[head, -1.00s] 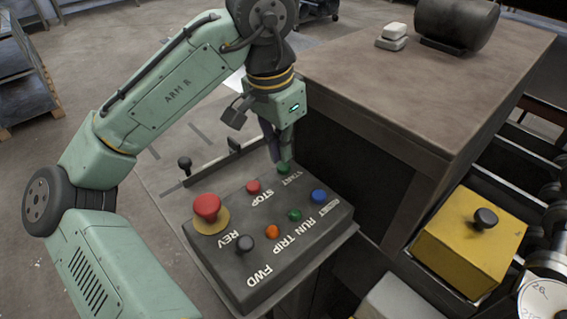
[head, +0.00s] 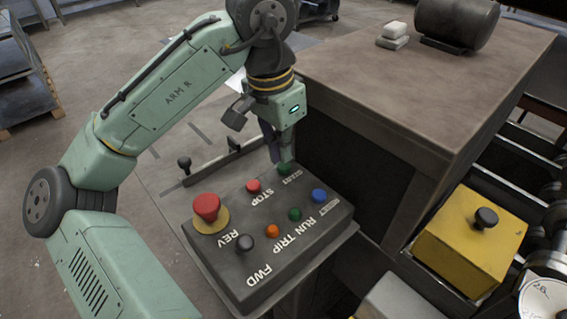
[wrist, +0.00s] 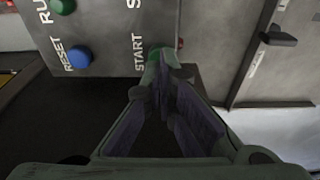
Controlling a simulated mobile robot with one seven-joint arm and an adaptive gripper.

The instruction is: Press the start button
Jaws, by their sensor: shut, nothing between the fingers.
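The dark control box (head: 258,262) stands in the middle of the head view, with labelled buttons on its sloped top. The green start button (head: 284,168) is at its far edge, mostly covered by my gripper (head: 283,160). My gripper points down with its fingers together and empty, its tips at the button. In the wrist view, the START label (wrist: 138,52) is readable and a green part of the start button (wrist: 155,54) shows just beyond the fingertips (wrist: 160,75). I cannot tell whether the button is pressed in.
The red stop button (head: 253,187), a large red mushroom button (head: 207,208) and a blue reset button (head: 319,196) sit on the same box. A black selector knob (head: 246,243) is near REV and FWD. A brown-topped bench (head: 420,90) stands close on the right.

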